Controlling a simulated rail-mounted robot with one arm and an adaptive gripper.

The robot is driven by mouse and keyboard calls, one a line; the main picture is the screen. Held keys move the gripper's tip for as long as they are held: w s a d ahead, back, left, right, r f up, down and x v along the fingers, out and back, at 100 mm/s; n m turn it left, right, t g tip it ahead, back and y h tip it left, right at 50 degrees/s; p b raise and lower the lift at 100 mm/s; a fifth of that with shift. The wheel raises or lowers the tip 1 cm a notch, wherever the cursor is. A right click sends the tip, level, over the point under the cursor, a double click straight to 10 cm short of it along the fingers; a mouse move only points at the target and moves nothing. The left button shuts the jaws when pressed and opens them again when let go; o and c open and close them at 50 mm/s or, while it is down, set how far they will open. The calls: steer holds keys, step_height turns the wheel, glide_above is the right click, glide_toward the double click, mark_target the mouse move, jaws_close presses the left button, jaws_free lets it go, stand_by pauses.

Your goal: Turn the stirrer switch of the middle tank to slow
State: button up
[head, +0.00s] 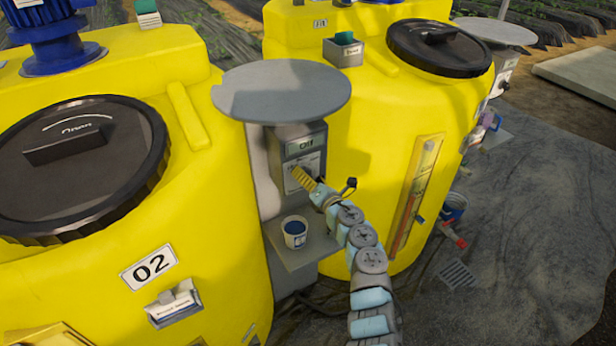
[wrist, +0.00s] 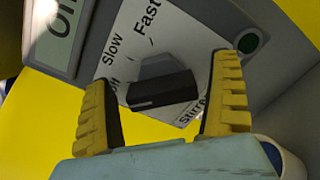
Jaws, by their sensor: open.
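The stirrer switch is a dark knob (wrist: 160,86) on a white dial plate (wrist: 128,45) marked Slow and Fast, with a partly hidden Off. My gripper (wrist: 162,80) is open, its two yellow fingers on either side of the knob in the picture. I see no finger touching the knob. In the head view my gripper (head: 301,180) is at the front of the grey switch box (head: 291,142), whose display (head: 306,145) reads Off. The box stands beside the yellow tank (head: 215,260) labelled 02. In the head view my gripper hides the knob.
A round grey cover (head: 281,91) overhangs the switch box. A grey shelf (head: 300,258) below it holds a white cup (head: 295,232) with dark blue contents. Another yellow tank (head: 375,120) stands close behind on the right.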

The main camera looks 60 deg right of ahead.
steer(key=c, duration=1.2)
steer(key=shift+m, duration=0.4)
steer(key=m+p, duration=0.2)
steer(key=m, duration=0.3)
steer(key=shift+d+p, duration=0.1)
steer(key=shift+p, duration=0.2)
steer(key=shift+f+m+p, duration=0.15)
steer(key=shift+m+p, duration=0.45)
steer(key=shift+m, duration=0.9)
steer(key=o, duration=1.2)
